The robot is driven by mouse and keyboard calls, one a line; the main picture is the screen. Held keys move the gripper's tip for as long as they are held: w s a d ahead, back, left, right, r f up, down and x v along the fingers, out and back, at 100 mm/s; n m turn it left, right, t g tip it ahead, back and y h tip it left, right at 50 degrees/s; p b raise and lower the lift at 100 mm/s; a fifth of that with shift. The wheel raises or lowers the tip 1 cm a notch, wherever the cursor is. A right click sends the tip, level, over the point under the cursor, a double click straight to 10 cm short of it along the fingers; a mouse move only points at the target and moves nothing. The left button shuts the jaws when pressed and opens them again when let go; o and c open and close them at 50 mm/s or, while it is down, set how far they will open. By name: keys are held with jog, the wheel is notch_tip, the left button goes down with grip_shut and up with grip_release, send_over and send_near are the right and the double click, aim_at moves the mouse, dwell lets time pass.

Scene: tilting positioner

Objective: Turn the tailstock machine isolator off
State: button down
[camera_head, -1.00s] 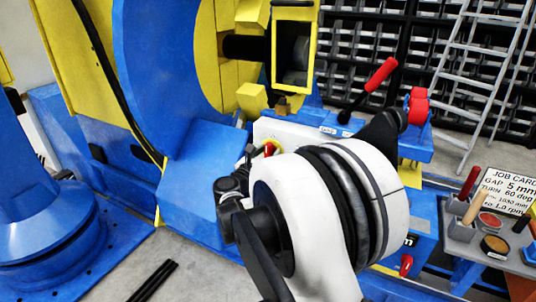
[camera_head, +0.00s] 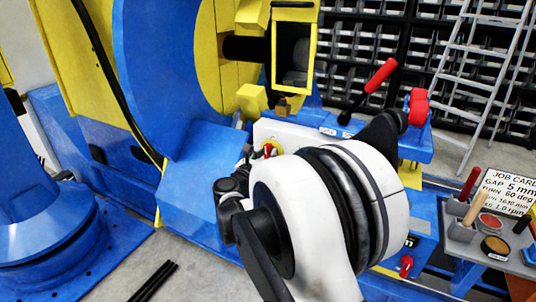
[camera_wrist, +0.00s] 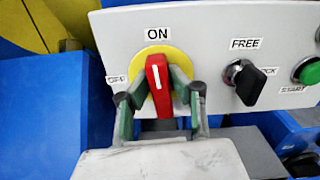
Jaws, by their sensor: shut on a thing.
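The tailstock isolator is a red rotary handle (camera_wrist: 157,82) on a yellow round plate (camera_wrist: 180,60), set in a light grey panel. In the wrist view its white mark points nearly straight up, tilted slightly left, towards the ON label (camera_wrist: 157,34). The OFF label (camera_wrist: 116,79) is at the left, partly covered by a finger. My gripper (camera_wrist: 158,99) is shut on the red handle, with one finger on each side. In the head view the handle (camera_head: 267,150) shows as a small red piece beside my white wrist, which hides most of the panel.
A black FREE/LOCK selector knob (camera_wrist: 244,82) and a green START button (camera_wrist: 308,71) sit right of the isolator. A red-gripped lever (camera_head: 381,75) stands behind my arm. A tool tray (camera_head: 462,234) is at the right. The blue tailstock body (camera_head: 190,195) is close on the left.

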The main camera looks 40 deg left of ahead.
jog(key=n, duration=0.4)
jog(key=shift+a, duration=0.15)
jog(key=n, duration=0.4)
jog(key=shift+s+a+f+n+b, duration=0.1)
jog(key=shift+f+n+b, duration=0.05)
jog(key=shift+n+b, duration=0.2)
jog(key=n, duration=0.4)
jog(key=shift+a+f+n, duration=0.1)
jog(key=shift+f+n, duration=0.05)
jog(key=shift+n, duration=0.1)
jog(key=shift+f+n, duration=0.15)
jog(key=shift+n, duration=1.55)
jog(key=c, duration=1.6)
grip_release()
jog(key=shift+s, duration=0.1)
